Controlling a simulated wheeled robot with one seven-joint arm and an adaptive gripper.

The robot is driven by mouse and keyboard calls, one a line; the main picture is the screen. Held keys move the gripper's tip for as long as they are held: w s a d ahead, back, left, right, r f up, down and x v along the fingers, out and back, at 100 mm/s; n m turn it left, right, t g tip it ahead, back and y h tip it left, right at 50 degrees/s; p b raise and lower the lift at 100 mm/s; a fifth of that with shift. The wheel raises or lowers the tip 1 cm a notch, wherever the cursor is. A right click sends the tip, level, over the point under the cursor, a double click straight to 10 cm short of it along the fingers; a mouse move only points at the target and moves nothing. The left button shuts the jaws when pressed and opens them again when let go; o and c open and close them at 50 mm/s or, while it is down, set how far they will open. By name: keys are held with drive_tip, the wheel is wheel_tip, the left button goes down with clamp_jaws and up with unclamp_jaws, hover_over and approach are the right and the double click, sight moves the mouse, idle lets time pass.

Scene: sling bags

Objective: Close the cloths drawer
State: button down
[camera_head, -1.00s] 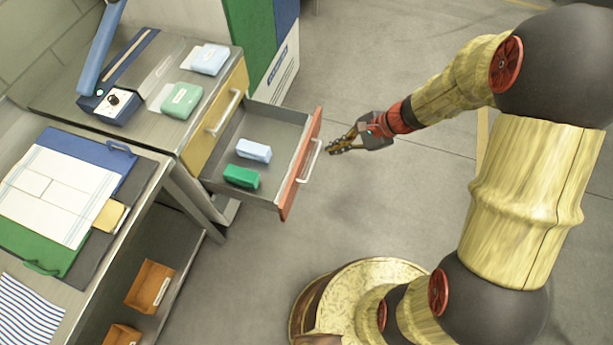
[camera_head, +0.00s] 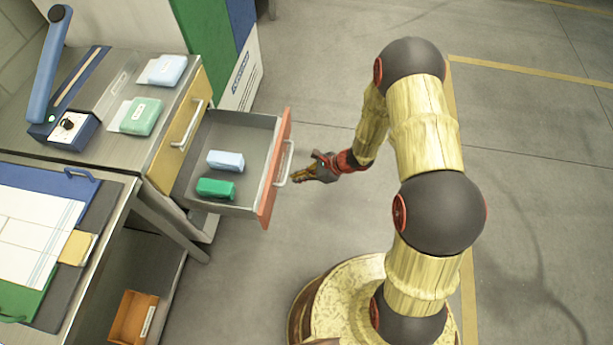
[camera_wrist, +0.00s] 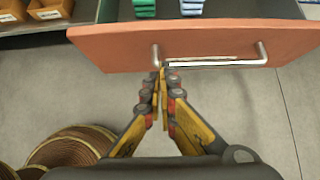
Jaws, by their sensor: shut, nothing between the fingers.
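The open drawer (camera_head: 272,172) has an orange-red front with a metal bar handle (camera_head: 284,165). It stands well out from the metal cabinet. Inside lie a folded light-blue cloth (camera_head: 226,161) and a folded green cloth (camera_head: 215,188). My gripper (camera_head: 296,176) is just outside the drawer front, close to the handle. In the wrist view, my gripper (camera_wrist: 163,76) is shut and empty, its tips near the left end of the handle (camera_wrist: 215,63). I cannot tell whether the tips touch the drawer front (camera_wrist: 190,45).
A yellow drawer front (camera_head: 182,130) is shut to the left of the open drawer. The cabinet top holds a sealer with a raised blue arm (camera_head: 52,65) and two wrapped packs. A bench with an orange bin (camera_head: 133,316) below stands at lower left. The right floor is clear.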

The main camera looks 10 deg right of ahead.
sight(273, 181)
drive_tip(key=shift+w+a+f+b, duration=0.25)
drive_tip(key=shift+w+a+f, duration=0.1)
drive_tip(key=shift+a, duration=0.6)
drive_tip(key=shift+w+a+f+b, duration=0.3)
drive_tip(key=shift+w+a, duration=0.05)
drive_tip(key=shift+a, duration=0.6)
drive_tip(key=shift+w+a+f+b, duration=0.25)
drive_tip(key=shift+w+a+f, duration=0.1)
drive_tip(key=shift+a, duration=0.6)
drive_tip(key=w+a+b, duration=0.1)
drive_tip(key=w+a, duration=0.2)
drive_tip(key=a, duration=0.7)
drive_tip(key=w+a, duration=0.4)
drive_tip(key=a, duration=0.7)
drive_tip(key=w+a+b, duration=0.1)
drive_tip(key=w+a, duration=0.3)
drive_tip(key=a, duration=0.7)
drive_tip(key=shift+w+b, duration=0.25)
drive_tip(key=shift+b, duration=0.1)
